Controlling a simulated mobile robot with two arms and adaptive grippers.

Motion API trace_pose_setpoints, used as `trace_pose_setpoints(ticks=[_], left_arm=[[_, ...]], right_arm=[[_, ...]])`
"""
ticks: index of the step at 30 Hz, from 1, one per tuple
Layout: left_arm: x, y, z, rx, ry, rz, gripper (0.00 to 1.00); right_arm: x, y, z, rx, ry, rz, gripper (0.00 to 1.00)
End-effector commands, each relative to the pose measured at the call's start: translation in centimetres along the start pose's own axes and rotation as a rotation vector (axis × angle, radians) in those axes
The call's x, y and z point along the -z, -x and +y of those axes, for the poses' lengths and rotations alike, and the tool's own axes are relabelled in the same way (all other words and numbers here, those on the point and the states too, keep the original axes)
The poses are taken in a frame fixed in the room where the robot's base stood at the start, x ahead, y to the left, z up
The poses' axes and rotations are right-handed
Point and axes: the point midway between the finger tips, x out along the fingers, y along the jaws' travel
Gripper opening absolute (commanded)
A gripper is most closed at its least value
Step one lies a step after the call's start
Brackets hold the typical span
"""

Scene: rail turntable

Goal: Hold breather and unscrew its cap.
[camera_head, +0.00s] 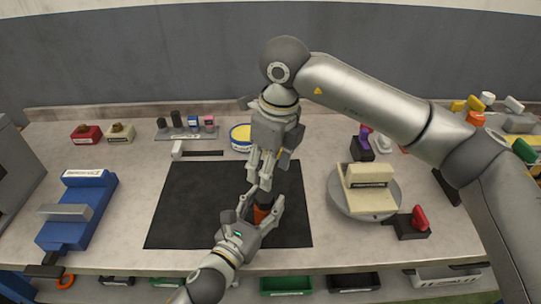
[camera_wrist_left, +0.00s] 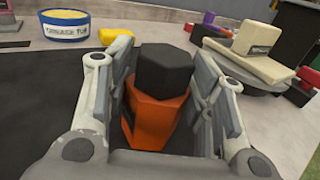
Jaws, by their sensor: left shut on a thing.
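The breather has an orange faceted body (camera_wrist_left: 155,118) and a black faceted cap (camera_wrist_left: 165,68). The cap sits on top of the body in the left wrist view. My left gripper (camera_head: 260,210) is shut on the breather, with a finger on each side of the orange body. In the head view the breather (camera_head: 261,214) is partly hidden by my grippers. My right gripper (camera_head: 259,183) points down just above it, its fingers a little apart.
A black mat (camera_head: 190,210) lies under the grippers. A blue vise-like fixture (camera_head: 75,225) stands left, a round turntable (camera_head: 345,205) with a cream block right. A yellow-and-blue grease tub (camera_head: 240,137) stands behind the mat. Green and black bins (camera_head: 287,285) are below the front edge.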

Motion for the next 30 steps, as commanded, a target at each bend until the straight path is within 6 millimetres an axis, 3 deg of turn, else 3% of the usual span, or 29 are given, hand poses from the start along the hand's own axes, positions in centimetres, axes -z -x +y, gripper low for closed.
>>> trace_pose_setpoints(ticks=[6,13,18,27,30], left_arm=[[0.0,0.0,0.0,0.0,0.0,0.0,0.06],[0.0,0.0,0.0,0.001,0.0,0.0,0.06],[0.0,0.0,0.0,0.001,0.0,0.0,0.06],[0.0,0.0,0.0,0.001,0.001,0.0,0.06],[0.0,0.0,0.0,0.001,0.001,0.0,0.06]], right_arm=[[0.1,-4.4,0.1,-0.005,0.0,0.002,0.51],[0.0,-7.8,0.1,-0.004,0.001,0.001,0.51],[0.0,-9.0,0.1,-0.003,0.0,-0.001,0.51],[0.0,-9.2,0.1,-0.002,0.001,-0.001,0.51],[0.0,-9.2,0.1,-0.003,0.001,-0.001,0.4]])
